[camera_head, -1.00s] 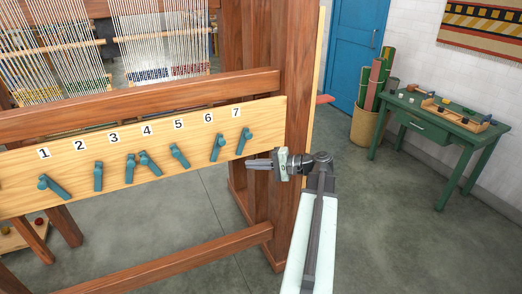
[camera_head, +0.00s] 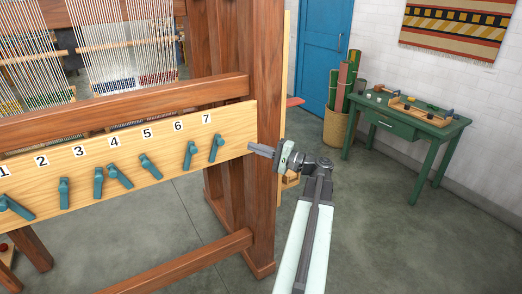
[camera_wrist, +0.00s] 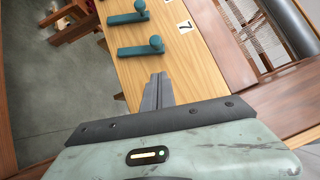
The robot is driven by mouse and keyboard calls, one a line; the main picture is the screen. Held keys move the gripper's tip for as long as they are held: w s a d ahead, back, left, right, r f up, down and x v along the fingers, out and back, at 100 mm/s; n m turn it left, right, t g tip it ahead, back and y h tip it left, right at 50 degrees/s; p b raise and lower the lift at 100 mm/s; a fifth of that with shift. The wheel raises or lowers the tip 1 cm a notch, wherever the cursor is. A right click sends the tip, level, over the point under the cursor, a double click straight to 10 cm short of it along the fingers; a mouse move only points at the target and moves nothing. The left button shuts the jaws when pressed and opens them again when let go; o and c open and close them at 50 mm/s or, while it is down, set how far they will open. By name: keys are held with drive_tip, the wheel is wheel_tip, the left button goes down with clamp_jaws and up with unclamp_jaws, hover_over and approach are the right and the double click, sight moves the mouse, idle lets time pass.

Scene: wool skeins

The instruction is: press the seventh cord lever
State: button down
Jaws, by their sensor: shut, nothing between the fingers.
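The seventh cord lever (camera_head: 216,148) is a teal handle under the label 7 (camera_head: 206,118) on a pale wooden board (camera_head: 236,133). It leans slightly right at its top. In the wrist view the seventh lever (camera_wrist: 140,49) lies beyond my fingertips, left of the label 7 (camera_wrist: 185,27). My gripper (camera_head: 252,148) is shut and empty, in front of the board's right end, right of the lever and apart from it. Its closed fingers (camera_wrist: 158,80) point toward the board in the wrist view.
The sixth lever (camera_head: 190,154) stands close left of the seventh, with several more further left. A thick wooden loom post (camera_head: 266,60) rises behind my gripper. A green table (camera_head: 425,129) with small items stands right. The floor between is clear.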

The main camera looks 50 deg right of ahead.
sight(216, 150)
drive_tip(key=w+a+r+p, duration=0.1)
drive_tip(key=w+a, duration=0.3)
drive_tip(key=w, duration=0.2)
drive_tip(key=shift+a+r, duration=0.15)
drive_tip(key=shift+a, duration=0.05)
